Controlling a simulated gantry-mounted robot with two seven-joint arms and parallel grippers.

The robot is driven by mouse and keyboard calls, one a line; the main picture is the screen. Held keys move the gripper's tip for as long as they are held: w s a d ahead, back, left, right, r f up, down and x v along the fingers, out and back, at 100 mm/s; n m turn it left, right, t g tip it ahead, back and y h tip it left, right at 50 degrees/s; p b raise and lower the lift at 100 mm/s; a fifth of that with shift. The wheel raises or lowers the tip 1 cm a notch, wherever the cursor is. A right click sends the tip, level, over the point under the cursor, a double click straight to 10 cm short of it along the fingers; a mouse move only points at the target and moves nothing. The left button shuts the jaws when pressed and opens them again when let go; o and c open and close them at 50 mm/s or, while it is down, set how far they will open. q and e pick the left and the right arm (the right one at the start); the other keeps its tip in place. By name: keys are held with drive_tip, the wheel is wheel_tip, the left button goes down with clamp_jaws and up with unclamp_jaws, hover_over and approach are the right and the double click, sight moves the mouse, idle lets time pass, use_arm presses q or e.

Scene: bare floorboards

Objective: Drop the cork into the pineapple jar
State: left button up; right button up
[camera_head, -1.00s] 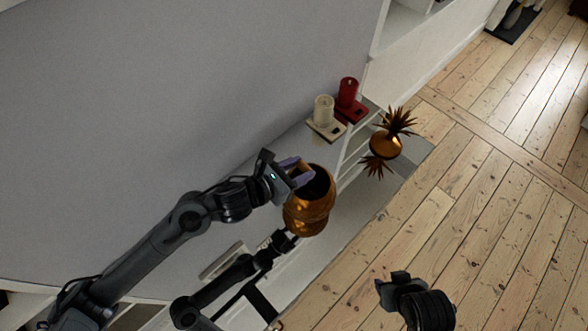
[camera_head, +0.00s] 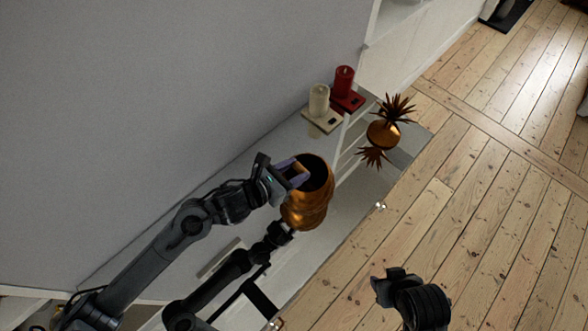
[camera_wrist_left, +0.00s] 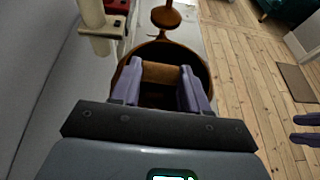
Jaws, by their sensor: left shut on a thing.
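The pineapple jar (camera_head: 317,196) is a copper, rounded vessel with a wide dark open mouth, standing on a glossy pale cabinet top. My left gripper (camera_head: 299,170) is at the near left of its mouth, fingertips over the opening. The left wrist view shows the gripper (camera_wrist_left: 160,88) shut on the brown cork (camera_wrist_left: 160,73), which sits between the purple fingers over the jar's mouth (camera_wrist_left: 203,68).
A copper piece with a spiky leaf crown (camera_head: 384,134) stands beyond the jar. A grey wall (camera_head: 180,90) borders the left. Floorboards (camera_head: 490,210) at right are clear.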

use_arm(q)
drive_tip(key=o, duration=1.1)
drive_tip(key=shift+v, duration=5.4)
